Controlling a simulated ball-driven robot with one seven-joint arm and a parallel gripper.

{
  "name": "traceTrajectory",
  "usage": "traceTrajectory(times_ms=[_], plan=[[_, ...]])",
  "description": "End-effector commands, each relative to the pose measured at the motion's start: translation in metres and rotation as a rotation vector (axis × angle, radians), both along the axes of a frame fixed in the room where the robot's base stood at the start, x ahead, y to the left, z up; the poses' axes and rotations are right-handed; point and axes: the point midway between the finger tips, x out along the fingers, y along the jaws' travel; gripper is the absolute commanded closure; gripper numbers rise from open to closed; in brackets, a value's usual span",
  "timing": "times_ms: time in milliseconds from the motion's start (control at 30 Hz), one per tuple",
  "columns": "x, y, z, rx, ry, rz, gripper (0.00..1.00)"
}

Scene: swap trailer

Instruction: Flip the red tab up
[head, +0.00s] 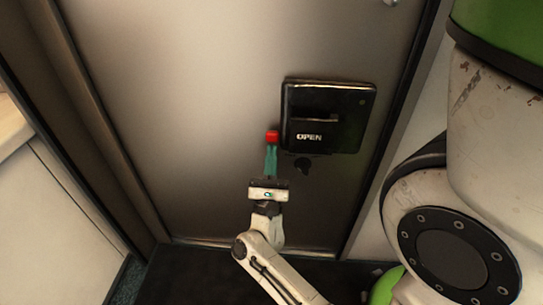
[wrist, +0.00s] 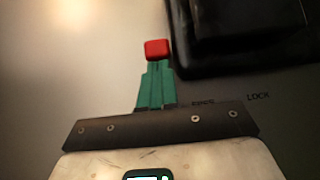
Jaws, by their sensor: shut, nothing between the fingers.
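The red tab (head: 272,136) is a small red block at the left edge of a black latch box (head: 343,135) marked "OPEN" on a metal door. The tab also shows in the wrist view (wrist: 157,50), at the left side of the black box (wrist: 240,35). My gripper (head: 271,148) has green fingers, shut and empty. Its tips (wrist: 158,64) are right at the lower edge of the tab in both views. Whether they touch it I cannot tell. The fingertips hide whatever lies just below the tab.
The metal door (head: 170,100) is flat and clear left of the box. A dark keyhole-like shape (head: 303,165) lies below the box. A "LOCK" marking (wrist: 258,97) shows in the wrist view. A pale cabinet (head: 50,220) stands at the left, and a dark floor (head: 200,275) lies below.

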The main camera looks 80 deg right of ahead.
Motion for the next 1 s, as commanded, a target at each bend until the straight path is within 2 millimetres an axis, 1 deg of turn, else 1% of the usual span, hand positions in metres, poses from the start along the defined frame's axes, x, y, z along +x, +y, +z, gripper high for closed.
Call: traceTrajectory(times_ms=[367,467,600,700,1000], plan=[[0.0,0.0,0.003,0.0,0.0,0.0,1.0],[0.0,0.0,0.011,0.0,0.0,0.001,1.0],[0.0,0.0,0.033,-0.001,-0.001,0.001,1.0],[0.0,0.0,0.043,0.0,-0.001,0.001,1.0],[0.0,0.0,0.042,-0.001,-0.001,0.001,1.0]])
